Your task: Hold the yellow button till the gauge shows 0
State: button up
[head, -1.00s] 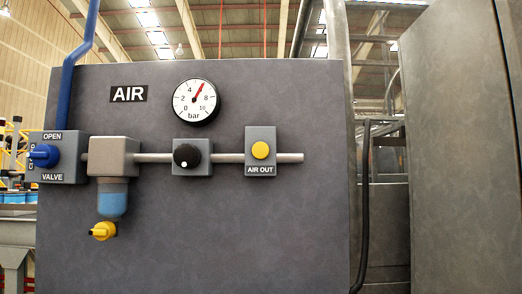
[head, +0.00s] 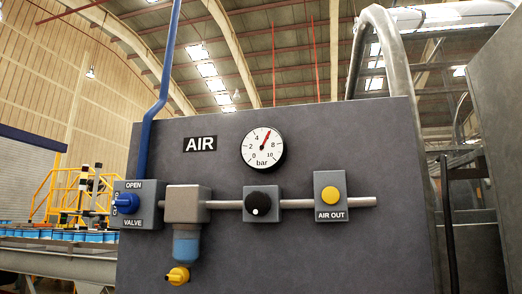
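The yellow button (head: 330,194) sits on a grey block labelled AIR OUT, on the right part of the grey panel (head: 330,255). Nothing touches the button. The round white gauge (head: 263,150), marked 0 to 10 bar, is above and left of it. Its red needle points up and slightly right, at about 6. My gripper is not in view.
A blue valve knob (head: 126,204) is at the panel's left, below a blue pipe (head: 153,110). A filter with a blue bowl (head: 186,245) and yellow drain (head: 178,276) hangs beside it. A black knob (head: 262,200) is left of the button. A metal pipe (head: 392,55) rises behind the right side.

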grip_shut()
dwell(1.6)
